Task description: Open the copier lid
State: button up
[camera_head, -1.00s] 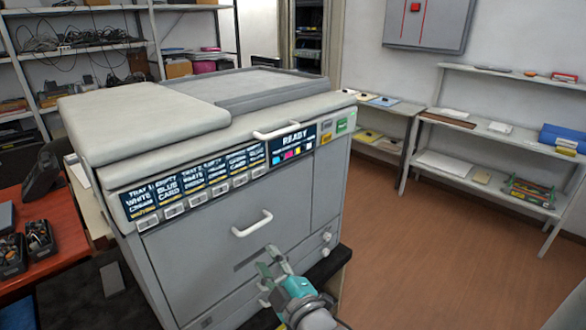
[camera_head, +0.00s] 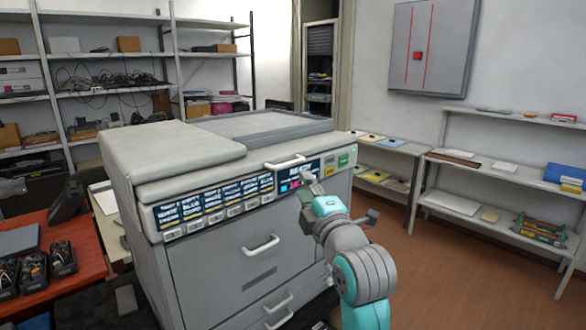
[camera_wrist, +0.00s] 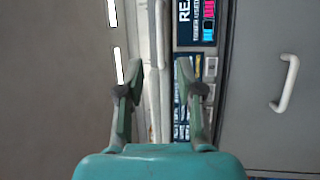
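The copier (camera_head: 215,265) stands in the middle of the head view. Its pale lid (camera_head: 185,150) lies flat and closed on top. A white lid handle (camera_head: 285,162) sits at the lid's front edge, above the display. My gripper (camera_head: 307,187) is raised in front of the display, just below and right of this handle, and hides part of the panel. In the wrist view my gripper (camera_wrist: 154,78) is open, its two fingers apart. A pale upright bar (camera_wrist: 158,45), apparently the lid handle, shows between the fingers. I cannot tell whether they touch it.
The front has a drawer handle (camera_head: 262,245), also in the wrist view (camera_wrist: 287,83), and lower handles (camera_head: 277,303). A red table (camera_head: 60,290) stands left. Shelves (camera_head: 470,213) stand along the right wall. Brown floor (camera_head: 455,280) is free at right.

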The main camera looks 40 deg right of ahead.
jog(key=x, duration=1)
jog(key=shift+w, duration=0.1)
grip_shut()
